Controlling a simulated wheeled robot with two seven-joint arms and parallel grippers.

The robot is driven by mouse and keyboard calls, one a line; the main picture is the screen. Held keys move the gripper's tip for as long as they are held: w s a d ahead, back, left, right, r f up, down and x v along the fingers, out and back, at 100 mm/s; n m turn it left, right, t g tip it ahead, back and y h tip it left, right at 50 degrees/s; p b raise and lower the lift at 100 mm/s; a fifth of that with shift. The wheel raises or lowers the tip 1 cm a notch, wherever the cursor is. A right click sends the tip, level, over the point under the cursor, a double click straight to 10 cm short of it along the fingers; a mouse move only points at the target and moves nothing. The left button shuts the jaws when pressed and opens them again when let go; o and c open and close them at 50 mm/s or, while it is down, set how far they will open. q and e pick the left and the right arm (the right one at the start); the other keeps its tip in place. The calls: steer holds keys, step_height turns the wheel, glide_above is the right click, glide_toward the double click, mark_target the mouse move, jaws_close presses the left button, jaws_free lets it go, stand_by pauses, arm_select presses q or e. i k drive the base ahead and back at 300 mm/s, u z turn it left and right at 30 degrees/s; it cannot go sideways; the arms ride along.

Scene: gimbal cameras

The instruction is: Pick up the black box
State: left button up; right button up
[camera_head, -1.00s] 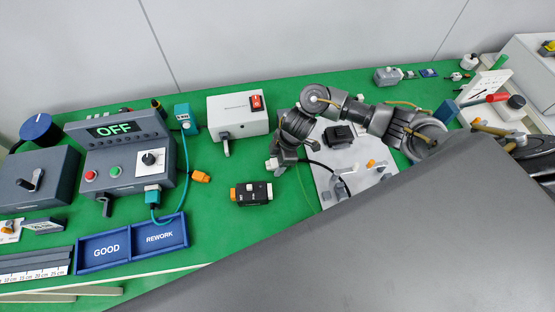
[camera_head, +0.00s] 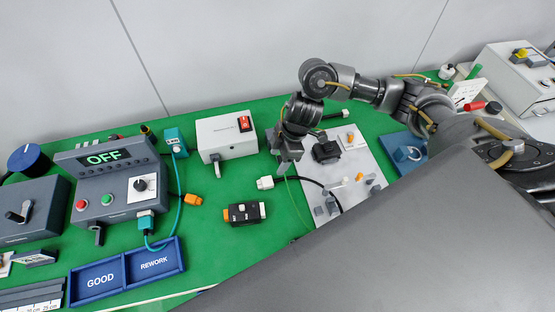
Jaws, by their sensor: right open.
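A small black box (camera_head: 241,214) with an orange end at left and a white end at right lies on the green mat. A second black block (camera_head: 326,152) sits on the white board, so two black items show. My right gripper (camera_head: 286,168) is open and points down between these two, near the left edge of the board. It is apart from the box, which lies below and left of it. My left gripper is out of view.
A white plug (camera_head: 265,183) with a black cable lies just below the gripper. A white switch box (camera_head: 226,139) stands behind. A control box (camera_head: 112,185) and blue GOOD/REWORK tray (camera_head: 126,271) are at left. Green mat around the black box is mostly clear.

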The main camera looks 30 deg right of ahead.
mark_target(252, 214)
steer(key=k, duration=1.5)
